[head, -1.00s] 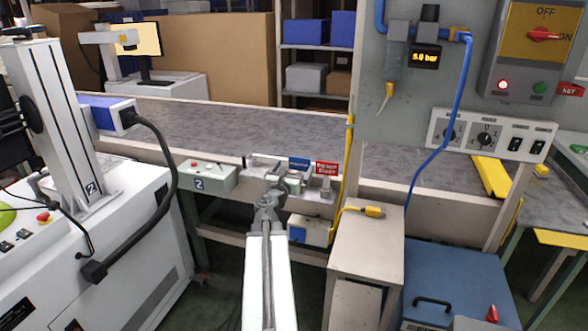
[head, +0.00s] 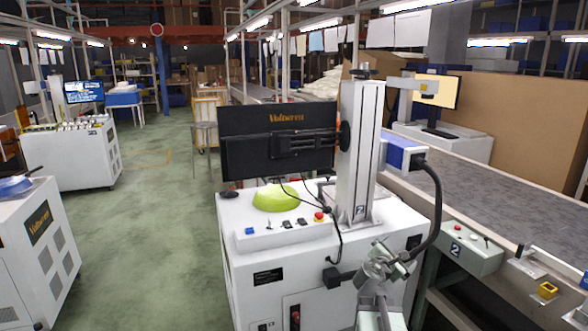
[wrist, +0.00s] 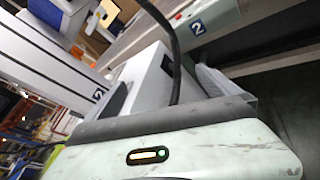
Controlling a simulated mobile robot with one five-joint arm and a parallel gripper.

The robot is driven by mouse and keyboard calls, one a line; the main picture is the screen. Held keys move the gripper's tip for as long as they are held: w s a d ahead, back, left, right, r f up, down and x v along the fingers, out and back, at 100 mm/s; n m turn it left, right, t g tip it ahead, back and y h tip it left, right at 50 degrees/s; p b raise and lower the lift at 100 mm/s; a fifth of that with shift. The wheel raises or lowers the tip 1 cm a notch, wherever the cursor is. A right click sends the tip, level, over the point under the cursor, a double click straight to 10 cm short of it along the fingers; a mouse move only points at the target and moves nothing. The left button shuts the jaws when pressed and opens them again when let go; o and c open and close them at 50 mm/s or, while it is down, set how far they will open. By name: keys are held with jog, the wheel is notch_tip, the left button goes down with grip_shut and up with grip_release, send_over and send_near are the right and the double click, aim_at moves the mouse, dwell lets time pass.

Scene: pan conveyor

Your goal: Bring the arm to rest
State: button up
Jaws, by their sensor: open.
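My gripper (head: 396,252) is in the lower right of the head view, in front of the white machine marked 2 (head: 268,276). Its jaws stand apart, and I see nothing between them. My pale arm runs down from it to the bottom edge of the picture. In the wrist view, my own pale housing with a small lit indicator fills the bottom. The machine's column (wrist: 58,55) shows beyond it, tilted.
The machine carries a black monitor (head: 277,140), a yellow-green dome (head: 275,198) and a red button (head: 319,216). A black cable (head: 437,200) hangs near my gripper. The conveyor (head: 480,195) and a grey box (head: 467,254) lie right. Green floor (head: 150,230) is open left.

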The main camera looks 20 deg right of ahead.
jog(key=a+f+m+g+y, duration=0.2)
jog(key=a+f+m+y, duration=0.3)
jog(key=a, duration=0.8)
jog(key=a+f+m+g+y, duration=0.1)
jog(key=a+f+m+y, duration=0.15)
jog(key=a+f, duration=0.8)
jog(key=s+a+f+m+g+y, duration=0.1)
jog(key=s+a+m+g+y, duration=0.2)
jog(key=s+a+m, duration=0.4)
jog(key=s+a+f+m+g+y, duration=0.25)
jog(key=s+a+m, duration=0.2)
jog(key=a, duration=0.45)
notch_tip(320, 180, up, 20)
jog(key=p, duration=1.9)
jog(key=shift+w+d, duration=0.35)
jog(key=shift+w, duration=0.05)
